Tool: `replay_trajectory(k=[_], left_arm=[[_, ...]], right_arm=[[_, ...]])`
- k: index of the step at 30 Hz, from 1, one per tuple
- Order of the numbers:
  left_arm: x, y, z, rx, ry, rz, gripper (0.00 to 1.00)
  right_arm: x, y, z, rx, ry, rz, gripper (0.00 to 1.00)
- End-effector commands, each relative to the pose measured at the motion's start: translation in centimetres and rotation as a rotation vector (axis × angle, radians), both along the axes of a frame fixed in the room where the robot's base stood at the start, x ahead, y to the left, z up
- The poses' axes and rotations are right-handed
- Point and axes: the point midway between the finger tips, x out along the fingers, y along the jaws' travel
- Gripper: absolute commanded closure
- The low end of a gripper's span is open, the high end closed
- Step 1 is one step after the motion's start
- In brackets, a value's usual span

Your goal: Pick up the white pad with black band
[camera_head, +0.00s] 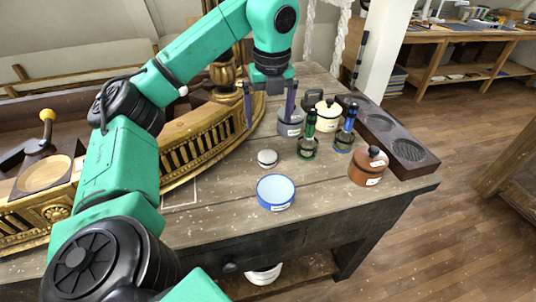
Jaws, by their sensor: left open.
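The white pad with black band (267,158) is a small round piece lying on the wooden table, behind the blue bowl. My left gripper (269,113) is open, its two dark fingers pointing down. In the picture it hangs above and behind the pad, in front of a grey pot. Nothing shows between its fingers. My right gripper is not in view.
A blue bowl (275,193) stands in front of the pad. To the right are a green-topped bottle (308,143), a blue-topped bottle (345,135), a brown lidded pot (368,168) and a dark tray (425,168). A grey pot (290,126) stands behind. Gilt railing (205,140) borders the left.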

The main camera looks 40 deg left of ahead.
Motion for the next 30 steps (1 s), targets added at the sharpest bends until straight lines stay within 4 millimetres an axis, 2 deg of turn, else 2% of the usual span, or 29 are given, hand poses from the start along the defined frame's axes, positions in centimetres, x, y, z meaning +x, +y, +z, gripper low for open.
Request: replay_trajectory(k=[1, 3, 14, 18, 21, 26, 30], left_arm=[[0.0, 0.2, -2.2, 0.0, 0.005, 0.0, 0.0], [0.1, 0.4, -3.8, 0.0, 0.006, 0.001, 0.0], [0.7, 1.0, -9.3, 0.0, 0.004, 0.0, 0.0], [0.9, 1.3, -12.0, 0.0, 0.004, 0.0, 0.0], [1.0, 1.3, -12.8, -0.001, 0.001, 0.0, 0.0], [1.0, 1.3, -12.8, -0.001, 0.001, 0.0, 0.0], [1.0, 1.3, -12.8, -0.001, 0.001, -0.001, 0.54]], right_arm=[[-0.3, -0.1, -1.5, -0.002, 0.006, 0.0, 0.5], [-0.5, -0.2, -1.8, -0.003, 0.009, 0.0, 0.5], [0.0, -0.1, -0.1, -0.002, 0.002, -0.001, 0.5], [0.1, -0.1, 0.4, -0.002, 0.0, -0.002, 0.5], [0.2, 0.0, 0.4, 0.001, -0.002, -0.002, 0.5], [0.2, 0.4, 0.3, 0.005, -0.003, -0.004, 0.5], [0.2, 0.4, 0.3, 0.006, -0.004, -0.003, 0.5]])
